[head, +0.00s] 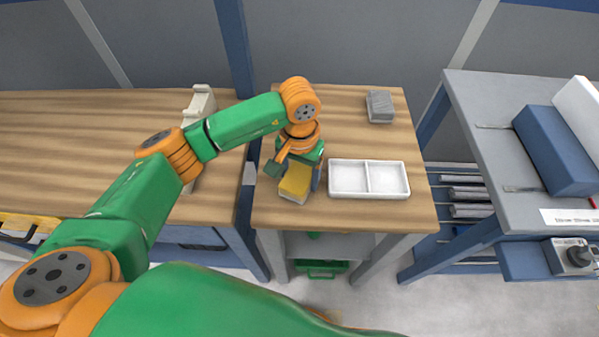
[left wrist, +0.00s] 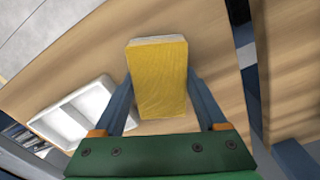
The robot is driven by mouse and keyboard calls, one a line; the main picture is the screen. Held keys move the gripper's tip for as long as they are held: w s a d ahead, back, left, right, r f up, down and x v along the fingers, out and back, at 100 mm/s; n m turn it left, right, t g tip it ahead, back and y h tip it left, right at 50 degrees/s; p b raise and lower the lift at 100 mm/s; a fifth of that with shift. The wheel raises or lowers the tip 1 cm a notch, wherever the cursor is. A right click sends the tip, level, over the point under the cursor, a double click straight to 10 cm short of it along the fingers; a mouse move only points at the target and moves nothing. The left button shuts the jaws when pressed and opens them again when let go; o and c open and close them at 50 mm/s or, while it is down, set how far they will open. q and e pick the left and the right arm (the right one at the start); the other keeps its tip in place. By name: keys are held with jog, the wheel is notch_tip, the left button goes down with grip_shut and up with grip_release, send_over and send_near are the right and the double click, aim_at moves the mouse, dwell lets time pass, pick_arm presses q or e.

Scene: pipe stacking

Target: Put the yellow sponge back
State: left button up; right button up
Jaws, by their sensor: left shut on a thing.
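The yellow sponge (head: 295,184) is a block with a paler underside. It is between the fingers of my left gripper (head: 294,178), which is shut on it, over the front left part of the small wooden table (head: 335,215). In the left wrist view the sponge (left wrist: 158,80) sits between the two blue fingers of the left gripper (left wrist: 160,100). I cannot tell whether the sponge touches the table. A white tray with two empty compartments (head: 368,163) lies just to the right of the sponge. My right gripper is not in view.
A grey block (head: 380,106) lies at the back right of the small table. A longer wooden table (head: 90,130) stands to the left, with a pale holder (head: 200,101) on it. A grey bench (head: 490,110) with a blue box (head: 558,148) stands to the right.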

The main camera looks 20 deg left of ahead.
aim_at(299, 175)
pick_arm(q)
jog(key=o, duration=1.1)
jog(key=shift+r, duration=0.45)
notch_tip(299, 175, up, 11)
jog(key=shift+r+b, duration=0.2)
jog(key=shift+b, duration=0.3)
jog(key=shift+f, duration=0.1)
